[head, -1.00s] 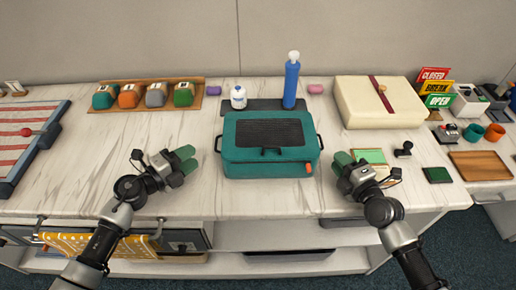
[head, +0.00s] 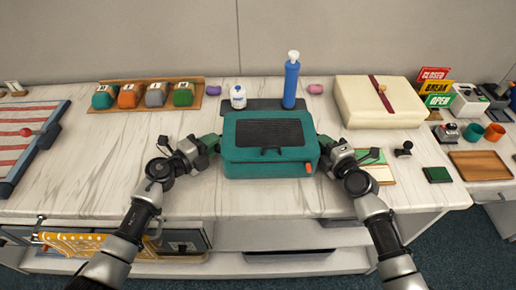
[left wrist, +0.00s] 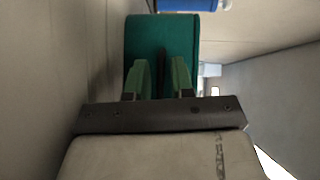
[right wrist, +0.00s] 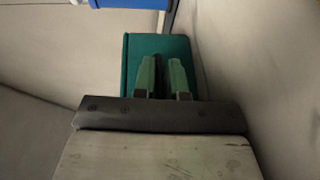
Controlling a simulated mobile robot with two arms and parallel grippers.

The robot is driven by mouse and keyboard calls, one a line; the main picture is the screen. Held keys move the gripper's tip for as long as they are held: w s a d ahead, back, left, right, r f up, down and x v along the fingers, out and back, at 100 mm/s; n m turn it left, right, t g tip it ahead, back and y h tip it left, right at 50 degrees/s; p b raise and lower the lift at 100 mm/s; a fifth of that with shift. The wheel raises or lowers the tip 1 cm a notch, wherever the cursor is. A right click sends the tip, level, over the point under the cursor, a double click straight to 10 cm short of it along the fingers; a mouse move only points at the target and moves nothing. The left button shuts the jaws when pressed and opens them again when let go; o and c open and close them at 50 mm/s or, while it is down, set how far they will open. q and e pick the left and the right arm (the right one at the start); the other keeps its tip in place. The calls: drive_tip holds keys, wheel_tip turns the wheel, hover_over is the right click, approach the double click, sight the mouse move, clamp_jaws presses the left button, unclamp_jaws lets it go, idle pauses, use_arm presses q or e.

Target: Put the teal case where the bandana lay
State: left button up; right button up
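The teal case (head: 270,165) with a dark ribbed lid stands on the marble-patterned counter. My left gripper (head: 212,143) is at its left side handle, and my right gripper (head: 325,142) is at its right side handle. In the left wrist view, the left fingers (left wrist: 161,78) stand apart on either side of the dark handle, with a gap showing. In the right wrist view, the right fingers (right wrist: 163,78) are close on either side of the handle; contact is unclear. A yellow patterned cloth (head: 85,246) hangs at the counter front; I cannot tell if it is the bandana.
A dark mat (head: 262,104) lies behind the case, with a blue bottle (head: 291,82) and a white bottle (head: 238,97) near it. A cream box (head: 380,103) stands right, and a small green-and-white tray (head: 377,165) lies near my right gripper.

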use_arm(q)
clamp_jaws()
use_arm(e)
clamp_jaws()
use_arm(q)
drive_tip(key=shift+s+f, duration=0.15)
drive_tip(key=shift+f, duration=0.05)
use_arm(e)
drive_tip(key=shift+s+f, duration=0.15)
drive_tip(key=shift+f, duration=0.05)
use_arm(q)
drive_tip(key=shift+r, duration=0.1)
use_arm(e)
drive_tip(key=shift+r, duration=0.1)
